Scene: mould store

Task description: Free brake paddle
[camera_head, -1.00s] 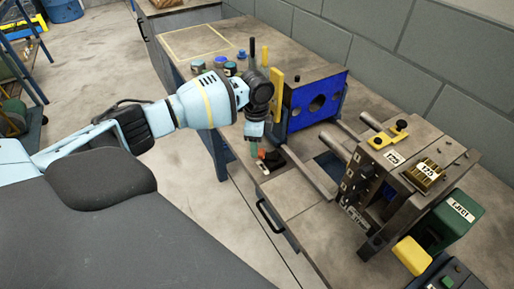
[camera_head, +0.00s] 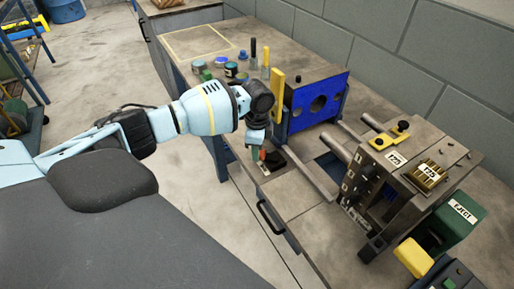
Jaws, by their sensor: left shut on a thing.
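My left gripper (camera_head: 258,152) points down at the front edge of the bench, just left of the blue-faced mould block. It is shut on a small red-orange piece (camera_head: 262,155), which may be the brake paddle; the fingers hide most of it. A dark block (camera_head: 275,160) lies right beside it on the bench, with a small pale patch in front. I cannot tell whether the piece still touches the dark block. My right gripper is not in view.
The blue-faced mould block (camera_head: 316,102) and yellow upright bar (camera_head: 277,90) stand close behind the gripper. Rails (camera_head: 318,178) run right to the grey machine (camera_head: 408,165). Several small pots and bottles stand behind the wrist. A yellow-outlined area (camera_head: 195,42) at the far left is clear.

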